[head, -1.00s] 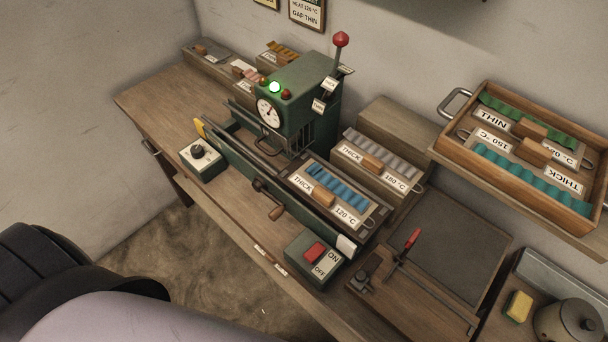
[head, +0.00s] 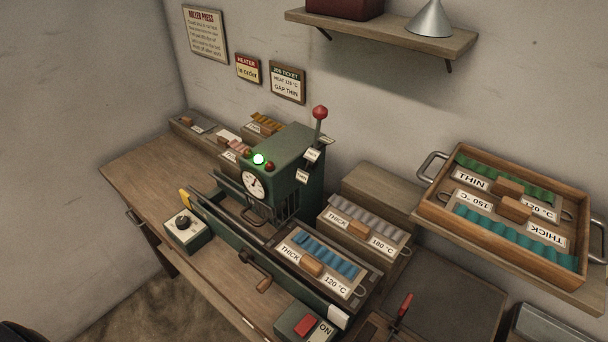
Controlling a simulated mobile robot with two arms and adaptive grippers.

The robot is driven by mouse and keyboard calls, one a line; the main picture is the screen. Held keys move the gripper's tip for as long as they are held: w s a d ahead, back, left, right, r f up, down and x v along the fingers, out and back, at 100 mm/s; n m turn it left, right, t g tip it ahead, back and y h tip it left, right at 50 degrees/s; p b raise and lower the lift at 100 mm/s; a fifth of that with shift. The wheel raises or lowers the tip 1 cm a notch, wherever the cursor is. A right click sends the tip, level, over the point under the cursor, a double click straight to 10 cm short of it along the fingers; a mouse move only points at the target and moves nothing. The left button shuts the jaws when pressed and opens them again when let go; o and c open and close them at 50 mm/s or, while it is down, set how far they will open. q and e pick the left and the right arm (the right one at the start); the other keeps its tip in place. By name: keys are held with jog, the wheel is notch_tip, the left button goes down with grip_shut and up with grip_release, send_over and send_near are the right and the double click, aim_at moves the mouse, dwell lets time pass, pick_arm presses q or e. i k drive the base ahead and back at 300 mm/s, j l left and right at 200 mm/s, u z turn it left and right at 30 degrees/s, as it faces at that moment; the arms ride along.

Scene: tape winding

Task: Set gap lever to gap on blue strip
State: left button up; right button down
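The gap lever (head: 319,126) has a red knob and stands upright on the right side of the green roller press (head: 290,160). Small label plates sit beside it, one near the top, one in the middle and one lower; their text is too small to read surely. A blue wavy strip (head: 330,258) lies on a plate marked THICK and 120 °C, on the press bed in front.
A green light (head: 259,159) is lit above the gauge (head: 254,184). A dial box (head: 184,229) and a red ON switch (head: 305,325) sit along the front. A grey strip plate marked THICK 180 °C (head: 365,226) lies behind. A wooden tray (head: 430,208) at right holds green and teal strips.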

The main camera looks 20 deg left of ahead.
aim_at(320, 112)
jog(key=j+z, duration=0.15)
jog(key=j, duration=1.6)
jog(key=i, duration=0.05)
